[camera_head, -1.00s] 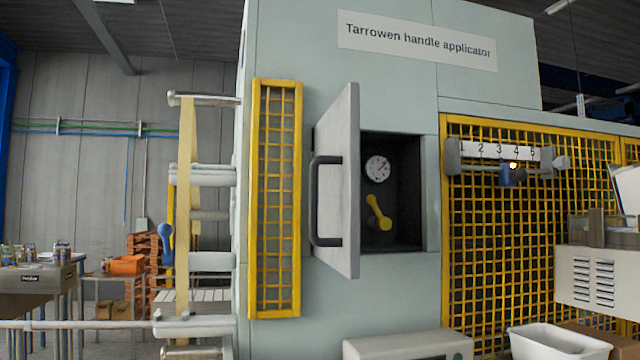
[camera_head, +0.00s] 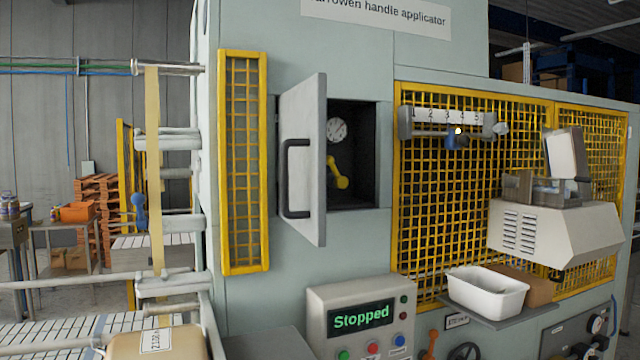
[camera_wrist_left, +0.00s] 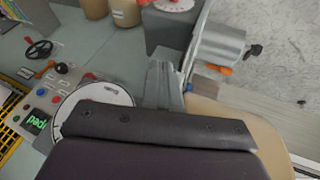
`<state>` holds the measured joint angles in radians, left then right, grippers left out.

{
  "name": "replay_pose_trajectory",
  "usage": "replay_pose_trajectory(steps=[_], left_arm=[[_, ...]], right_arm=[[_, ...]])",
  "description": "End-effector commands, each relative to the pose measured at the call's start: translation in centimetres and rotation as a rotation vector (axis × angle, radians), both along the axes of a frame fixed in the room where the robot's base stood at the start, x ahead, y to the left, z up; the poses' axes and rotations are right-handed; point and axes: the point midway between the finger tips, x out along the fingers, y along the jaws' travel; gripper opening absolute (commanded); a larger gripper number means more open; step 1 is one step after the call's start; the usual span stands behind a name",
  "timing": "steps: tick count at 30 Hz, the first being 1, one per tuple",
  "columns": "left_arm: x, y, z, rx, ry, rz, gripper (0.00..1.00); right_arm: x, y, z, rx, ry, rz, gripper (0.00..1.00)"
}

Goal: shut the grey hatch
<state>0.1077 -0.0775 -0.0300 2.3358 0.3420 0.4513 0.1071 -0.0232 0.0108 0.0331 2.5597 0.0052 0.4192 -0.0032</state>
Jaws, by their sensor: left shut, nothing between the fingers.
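The grey hatch (camera_head: 303,165) stands open on the machine front in the head view, swung outward. Its black bar handle (camera_head: 286,180) is on the face turned to me. To its right the dark recess (camera_head: 362,130) is partly uncovered, with a round gauge (camera_head: 337,130) and a yellow lever (camera_head: 340,176) inside. My left gripper (camera_wrist_left: 162,72) shows in the left wrist view with its fingers shut and empty. It is apart from the hatch, which is not in that view. Neither gripper shows in the head view.
Below the hatch is a control box (camera_head: 362,322) reading "Stopped". A white bin (camera_head: 488,292) sits on a shelf at right, under a beige device (camera_head: 550,235). A yellow mesh panel (camera_head: 243,160) stands left of the hatch. A carton (camera_head: 158,342) is at lower left.

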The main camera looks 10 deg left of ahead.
Motion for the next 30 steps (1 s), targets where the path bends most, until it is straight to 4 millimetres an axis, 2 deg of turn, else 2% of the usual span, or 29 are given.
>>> replay_pose_trajectory(steps=[1,5,8,10,11,13,15,18,21,23,30], left_arm=[[1.2,0.3,2.7,-0.048,-0.052,0.062,0.00],[3.9,1.0,9.2,-0.210,-0.196,0.223,0.00],[5.5,1.5,15.4,-0.363,-0.321,0.330,0.00],[6.0,1.8,20.6,-0.489,-0.423,0.393,0.00],[6.1,1.9,23.2,-0.552,-0.471,0.415,0.00],[5.6,2.1,29.7,-0.704,-0.590,0.447,0.00],[4.5,1.9,35.5,-0.840,-0.690,0.449,0.00],[3.0,1.4,40.3,-0.958,-0.765,0.433,0.00],[2.7,1.1,42.0,-0.999,-0.787,0.421,0.00],[3.2,0.9,42.2,-1.005,-0.787,0.420,0.00],[7.8,-0.3,42.2,-1.001,-0.781,0.422,0.00]], right_arm=[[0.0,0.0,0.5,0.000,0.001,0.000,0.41],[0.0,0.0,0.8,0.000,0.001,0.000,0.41],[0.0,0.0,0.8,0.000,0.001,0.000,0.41],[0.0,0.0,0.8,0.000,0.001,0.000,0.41],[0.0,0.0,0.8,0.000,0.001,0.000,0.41],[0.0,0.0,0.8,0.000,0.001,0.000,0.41],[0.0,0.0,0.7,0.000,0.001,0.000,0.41],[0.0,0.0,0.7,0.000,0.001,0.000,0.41],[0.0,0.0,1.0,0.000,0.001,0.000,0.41],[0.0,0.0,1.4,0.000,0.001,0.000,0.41],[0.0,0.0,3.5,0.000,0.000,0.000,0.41]])
